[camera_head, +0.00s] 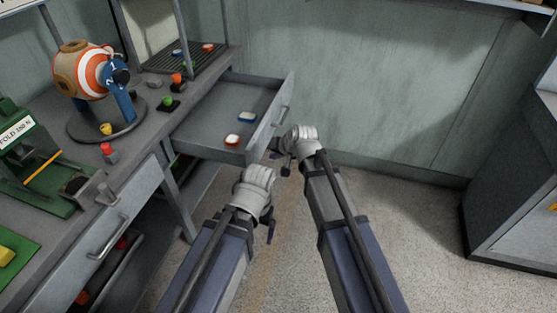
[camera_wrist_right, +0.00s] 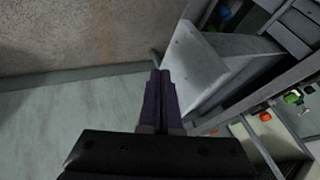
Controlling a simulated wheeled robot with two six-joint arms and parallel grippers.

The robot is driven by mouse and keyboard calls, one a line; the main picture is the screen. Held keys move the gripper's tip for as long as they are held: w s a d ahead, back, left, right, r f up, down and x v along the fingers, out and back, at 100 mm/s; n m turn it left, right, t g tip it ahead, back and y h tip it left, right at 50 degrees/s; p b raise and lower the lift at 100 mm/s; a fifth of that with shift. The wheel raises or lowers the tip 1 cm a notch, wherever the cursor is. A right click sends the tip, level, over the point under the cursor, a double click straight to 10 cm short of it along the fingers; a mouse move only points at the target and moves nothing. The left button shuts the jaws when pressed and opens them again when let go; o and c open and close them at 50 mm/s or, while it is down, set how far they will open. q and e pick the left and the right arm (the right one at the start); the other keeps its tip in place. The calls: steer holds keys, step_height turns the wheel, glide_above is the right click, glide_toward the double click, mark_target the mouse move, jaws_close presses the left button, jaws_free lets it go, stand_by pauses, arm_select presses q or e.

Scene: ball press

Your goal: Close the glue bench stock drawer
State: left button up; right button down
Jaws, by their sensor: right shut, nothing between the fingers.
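The stock drawer (camera_head: 205,128) of the glue bench stands pulled out in the head view, with its grey front panel (camera_head: 268,125) facing right. A bar handle (camera_head: 281,117) is on that front. Two small blocks, one blue and white (camera_head: 246,117) and one orange and white (camera_head: 232,140), lie inside. My right gripper (camera_head: 281,158) is shut and empty, close to the near end of the drawer front; I cannot tell if it touches. Its closed fingers (camera_wrist_right: 162,92) show in the right wrist view. My left gripper (camera_head: 269,228) hangs nearer, below the drawer; its jaws are unclear.
The bench top (camera_head: 145,95) carries a striped ball on a blue stand (camera_head: 90,72), a green press (camera_head: 35,160) and small coloured pieces. A second drawer front (camera_head: 105,225) is at lower left. A grey cabinet (camera_head: 515,215) stands right. The floor (camera_head: 410,240) between is clear.

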mark_target(257, 158)
arm_select(q)
steer(key=shift+f+b, duration=0.6)
steer(key=shift+f, duration=0.5)
arm_select(e)
steer(key=shift+w+a+f, duration=0.35)
steer(key=shift+w+a, duration=0.1)
steer(key=shift+a, duration=0.35)
steer(key=shift+w+a+f, duration=0.4)
steer(key=shift+a, duration=0.4)
steer(key=shift+w+a+f, duration=0.35)
steer(key=shift+w+a, duration=0.1)
steer(key=shift+a, duration=0.35)
